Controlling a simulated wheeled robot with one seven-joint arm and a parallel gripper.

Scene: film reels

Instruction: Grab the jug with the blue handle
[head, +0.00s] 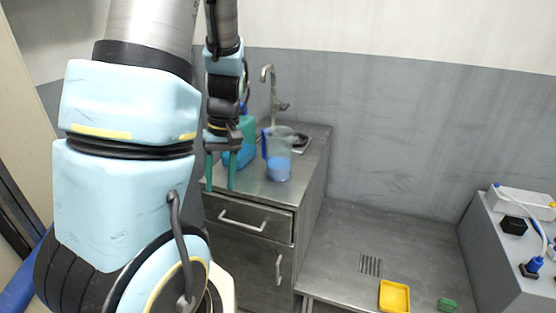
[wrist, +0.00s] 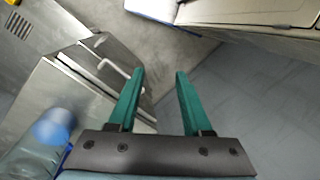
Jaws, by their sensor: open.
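The jug (head: 279,157) is clear with blue inside and a blue handle on its left side. It stands upright on the steel counter near the front right edge. In the wrist view the jug (wrist: 50,135) shows at the lower left, cut off by the frame edge. My gripper (head: 220,186) is open and empty, with green fingers pointing down to the left of the jug, apart from it. In the wrist view the fingers (wrist: 160,80) have nothing between them, with the floor beyond.
A teal bottle (head: 246,146) stands behind my gripper, partly hidden. A faucet (head: 268,85) rises behind the jug. The steel cabinet (head: 312,165) has drawer handles in front. A yellow tray (head: 394,296) and green block (head: 447,304) lie on the lower surface at right.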

